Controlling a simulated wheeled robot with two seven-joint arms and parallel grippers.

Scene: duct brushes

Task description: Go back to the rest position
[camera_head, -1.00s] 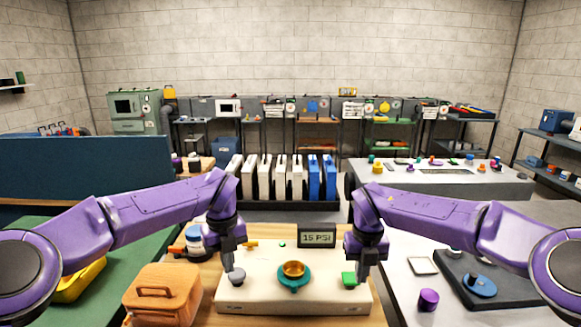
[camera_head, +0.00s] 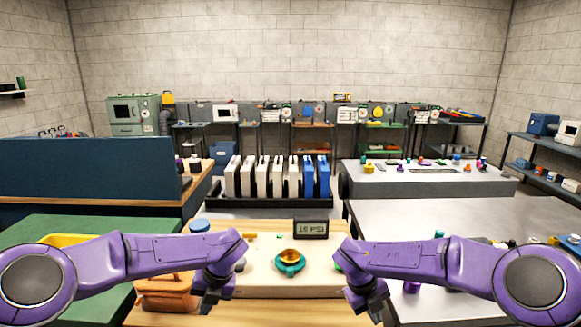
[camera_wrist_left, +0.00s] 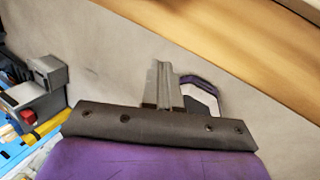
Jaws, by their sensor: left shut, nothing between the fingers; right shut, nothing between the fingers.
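My left gripper (camera_head: 208,302) hangs at the left end of the cream device on the wooden table, apart from it and above the table's front part. It is shut and empty; its closed fingers show in the left wrist view (camera_wrist_left: 163,84). My right gripper (camera_head: 376,308) hangs at the device's right end, also shut and empty. The cream device (camera_head: 262,283) carries a teal and gold fitting (camera_head: 290,262) in its middle and a small display (camera_head: 311,230) behind. My right forearm hides the device's right end.
An orange-brown case (camera_head: 165,290) sits left of the device, close to my left gripper. A green table (camera_head: 95,225) lies at left and a grey table (camera_head: 440,215) at right. A rack of white and blue panels (camera_head: 278,178) stands behind.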

